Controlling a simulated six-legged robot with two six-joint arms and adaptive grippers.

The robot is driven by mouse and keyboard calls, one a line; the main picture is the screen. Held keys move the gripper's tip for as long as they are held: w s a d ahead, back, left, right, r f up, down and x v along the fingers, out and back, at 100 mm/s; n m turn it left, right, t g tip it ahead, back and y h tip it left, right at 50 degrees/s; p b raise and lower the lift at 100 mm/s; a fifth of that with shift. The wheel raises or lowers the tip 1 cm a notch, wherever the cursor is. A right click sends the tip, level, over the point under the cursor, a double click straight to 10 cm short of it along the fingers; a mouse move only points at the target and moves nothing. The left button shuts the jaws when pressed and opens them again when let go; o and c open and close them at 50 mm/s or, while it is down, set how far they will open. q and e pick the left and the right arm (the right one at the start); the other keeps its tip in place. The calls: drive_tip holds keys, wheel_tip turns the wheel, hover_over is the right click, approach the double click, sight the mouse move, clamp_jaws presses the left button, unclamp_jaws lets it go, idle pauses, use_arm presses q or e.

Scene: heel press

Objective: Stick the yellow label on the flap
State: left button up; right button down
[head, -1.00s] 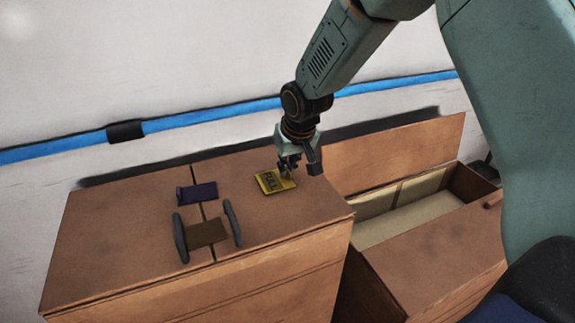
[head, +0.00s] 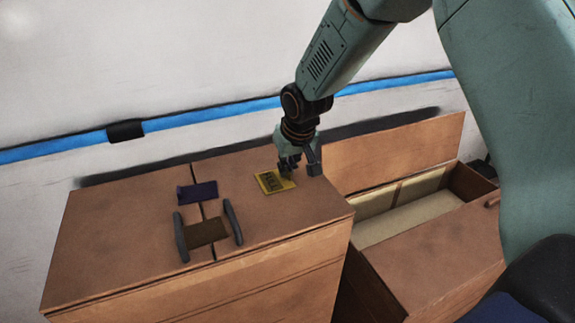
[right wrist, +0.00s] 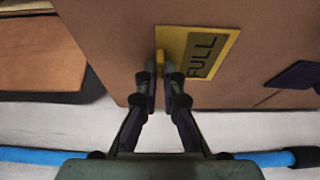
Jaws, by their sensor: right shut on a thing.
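The yellow label (head: 268,181) with dark "FULL" lettering lies on or very close to the right-hand top flap (head: 285,215) of the closed cardboard box. It also shows in the right wrist view (right wrist: 222,45), and looks parallel to the flap (right wrist: 115,35). My right gripper (head: 288,168) is at the label's far right edge, low over the box top. In the right wrist view its fingers (right wrist: 163,84) are shut on a narrow yellow tab (right wrist: 160,60) at the label's side. I cannot tell whether the label's whole underside touches the flap. My left gripper is not in view.
A dark blue piece (head: 198,191) and a brown block (head: 206,232) between two grey handles (head: 233,222) sit over the box seam. An open box (head: 410,215) stands at the right. A blue pipe (head: 220,110) runs along the wall behind.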

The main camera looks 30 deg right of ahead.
drive_tip(key=shift+s+f, duration=0.1)
drive_tip(key=shift+f, duration=0.05)
drive_tip(key=c, duration=1.9)
unclamp_jaws()
drive_tip(key=o, duration=0.5)
drive_tip(key=o, duration=0.5)
drive_tip(key=shift+r+p, duration=3.4)
drive_tip(key=shift+r, duration=0.25)
